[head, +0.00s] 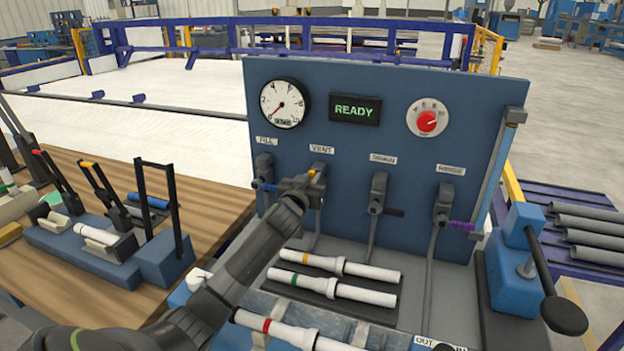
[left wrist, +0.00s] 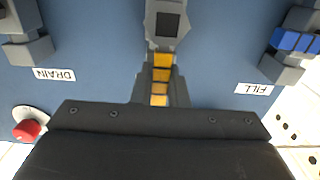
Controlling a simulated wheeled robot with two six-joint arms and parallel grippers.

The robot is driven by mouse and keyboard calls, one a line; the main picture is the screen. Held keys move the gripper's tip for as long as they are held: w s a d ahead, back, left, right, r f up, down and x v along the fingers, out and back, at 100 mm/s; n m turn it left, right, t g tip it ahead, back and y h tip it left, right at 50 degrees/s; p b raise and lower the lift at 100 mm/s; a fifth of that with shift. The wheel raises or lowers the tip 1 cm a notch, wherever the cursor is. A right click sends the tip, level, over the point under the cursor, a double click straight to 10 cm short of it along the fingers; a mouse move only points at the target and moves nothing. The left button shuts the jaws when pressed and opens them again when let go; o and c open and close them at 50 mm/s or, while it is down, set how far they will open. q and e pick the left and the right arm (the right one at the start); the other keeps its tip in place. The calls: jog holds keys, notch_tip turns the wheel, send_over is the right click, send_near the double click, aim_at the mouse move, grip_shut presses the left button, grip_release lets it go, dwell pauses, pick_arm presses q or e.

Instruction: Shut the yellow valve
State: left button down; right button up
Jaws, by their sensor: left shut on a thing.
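The yellow valve handle (left wrist: 160,78) is on the valve under the VENT label (head: 321,149) on the blue panel. In the left wrist view, which sees the panel upside down, the handle runs from the grey valve body (left wrist: 167,24) toward the label side, so it points up on the panel. My left gripper (head: 305,186) is at this valve and is shut on the yellow handle. In the head view the gripper hides most of the handle; only a small yellow bit shows. My right gripper is in neither view.
The FILL valve's blue handle (left wrist: 297,41) is beside the VENT valve. The DRAIN valve (head: 378,193) and purple-handled RINSE valve (head: 461,225) are to the right. A gauge (head: 284,103), READY display (head: 355,109) and red knob (head: 427,121) sit above. White pipes (head: 340,267) lie below.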

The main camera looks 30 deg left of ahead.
pick_arm(q)
jog(key=shift+d+m, duration=0.15)
jog(key=shift+m, duration=0.15)
jog(key=shift+d, duration=0.1)
jog(key=w+d+f+m+p, duration=0.1)
jog(key=d+f+m, duration=0.4)
jog(key=m, duration=1.2)
jog(key=shift+w+f+p, duration=0.15)
jog(key=shift+f+p, duration=0.2)
jog(key=shift+p, duration=0.55)
jog(key=shift+m, duration=0.4)
jog(key=c, duration=1.4)
grip_release()
jog(key=shift+c, duration=0.2)
